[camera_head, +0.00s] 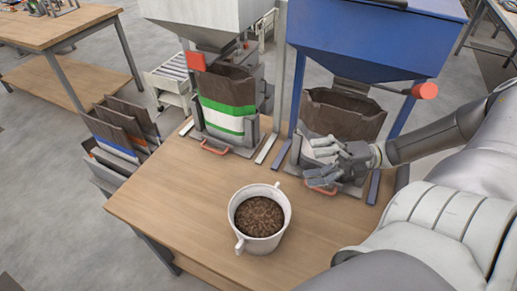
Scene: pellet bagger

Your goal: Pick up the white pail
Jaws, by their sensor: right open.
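The white pail (241,243) stands upright on the wooden table near its front middle. It is filled with brown pellets (259,216) and has a small lug on each side of its rim. My right gripper (318,160) is open, in front of the brown bag under the blue hopper, up and to the right of the pail and apart from it. Its fingers point left. My left gripper is not in view.
A blue hopper (375,38) with a brown bag (341,113) stands at the back right. A white hopper (205,14) with a green-striped bag (228,101) stands at the back left. A rack of folded bags (122,130) is beside the table. The tabletop (170,195) left of the pail is clear.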

